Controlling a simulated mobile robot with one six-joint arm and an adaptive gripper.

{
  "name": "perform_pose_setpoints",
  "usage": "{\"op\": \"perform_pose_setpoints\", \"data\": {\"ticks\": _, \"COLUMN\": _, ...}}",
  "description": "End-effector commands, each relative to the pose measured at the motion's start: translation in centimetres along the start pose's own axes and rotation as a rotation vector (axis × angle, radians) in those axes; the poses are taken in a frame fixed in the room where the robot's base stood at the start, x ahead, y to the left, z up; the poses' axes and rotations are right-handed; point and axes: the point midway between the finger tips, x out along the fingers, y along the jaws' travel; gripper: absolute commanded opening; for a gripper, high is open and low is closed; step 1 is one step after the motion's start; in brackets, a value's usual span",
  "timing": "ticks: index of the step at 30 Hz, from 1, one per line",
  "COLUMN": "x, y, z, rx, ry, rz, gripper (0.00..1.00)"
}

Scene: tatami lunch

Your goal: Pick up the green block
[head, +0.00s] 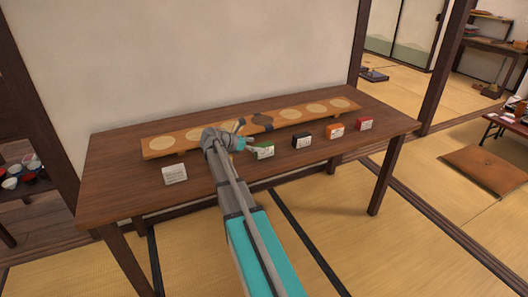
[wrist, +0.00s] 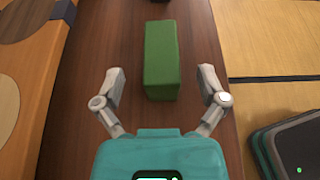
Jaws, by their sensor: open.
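The green block (head: 265,152) sits on the wooden table in the head view, in a row with other blocks. In the wrist view the green block (wrist: 161,60) lies ahead, between the lines of the two fingers, with its near end at about fingertip level. My gripper (wrist: 162,85) is open, one finger on each side of the block with gaps between. In the head view my gripper (head: 250,146) is at the block's left, and part of it is hard to make out.
The table's front strip is mostly clear.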

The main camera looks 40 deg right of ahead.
Motion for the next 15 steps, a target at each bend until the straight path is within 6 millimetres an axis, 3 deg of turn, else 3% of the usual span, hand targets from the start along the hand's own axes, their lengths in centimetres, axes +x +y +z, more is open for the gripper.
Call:
{"op": "perform_pose_setpoints", "data": {"ticks": 7, "x": 0.8, "y": -0.1, "z": -0.1, "rx": 0.000, "ry": 0.000, "rz": 0.000, "gripper": 0.91}}
{"op": "perform_pose_setpoints", "data": {"ticks": 15, "x": 3.8, "y": -0.1, "z": -0.1, "rx": 0.000, "ry": 0.000, "rz": -0.001, "gripper": 0.91}}
